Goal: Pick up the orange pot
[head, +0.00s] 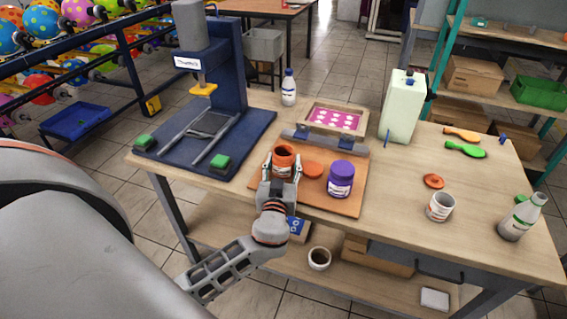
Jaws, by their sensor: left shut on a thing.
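The orange pot (284,157) is an open orange jar at the left part of an orange-brown board (333,202) on the wooden table. My left gripper (282,178) reaches it from the table's front edge. Its fingers are shut on the pot, one on each side. The pot is upright, and I cannot tell whether its base touches the board. My right gripper is not in view.
A purple jar (341,179) stands on the board right of the lid. A blue press (215,95) stands at the left. A white canister (401,106), a white bottle (289,88) and a white cup (440,207) also stand on the table (390,235).

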